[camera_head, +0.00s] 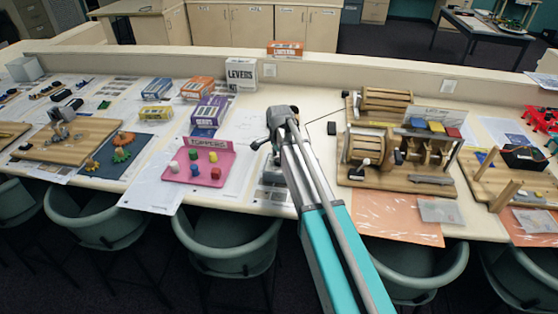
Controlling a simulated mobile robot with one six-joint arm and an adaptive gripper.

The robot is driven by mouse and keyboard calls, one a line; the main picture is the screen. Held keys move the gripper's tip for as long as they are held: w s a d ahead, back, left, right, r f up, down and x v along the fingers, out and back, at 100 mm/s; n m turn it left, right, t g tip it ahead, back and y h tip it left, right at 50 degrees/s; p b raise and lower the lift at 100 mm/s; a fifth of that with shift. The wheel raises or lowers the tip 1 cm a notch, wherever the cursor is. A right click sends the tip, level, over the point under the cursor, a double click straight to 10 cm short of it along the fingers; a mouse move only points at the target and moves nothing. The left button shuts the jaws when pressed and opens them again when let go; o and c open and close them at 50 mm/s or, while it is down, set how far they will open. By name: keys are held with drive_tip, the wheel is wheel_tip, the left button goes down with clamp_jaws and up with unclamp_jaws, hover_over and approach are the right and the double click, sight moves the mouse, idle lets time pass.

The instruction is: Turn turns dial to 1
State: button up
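I cannot single out a turns dial or read any number. A wooden mechanism (408,183) with a drum, a dark knob and upright posts stands on a board to the right of my arm. A grey device (275,172) sits on the table, partly hidden by my arm. My gripper (264,143) is over the table, between the pink tray and the wooden mechanism, close to the grey device. Its fingers are small and partly hidden, so I cannot tell whether they are open or shut, or whether they touch anything.
A pink tray (174,177) with coloured pegs lies to the left. Several boxes, including a white LEVERS box (241,75), stand behind it. A small dark block (332,128) and an orange sheet (400,221) are to the right. Chairs line the front edge.

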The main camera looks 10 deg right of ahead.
clamp_jaws()
idle(0.3)
drive_tip(key=shift+n, duration=0.3)
drive_tip(key=n, duration=1.7)
drive_tip(key=shift+n, duration=0.4)
drive_tip(key=n, duration=0.5)
drive_tip(key=shift+n, duration=0.3)
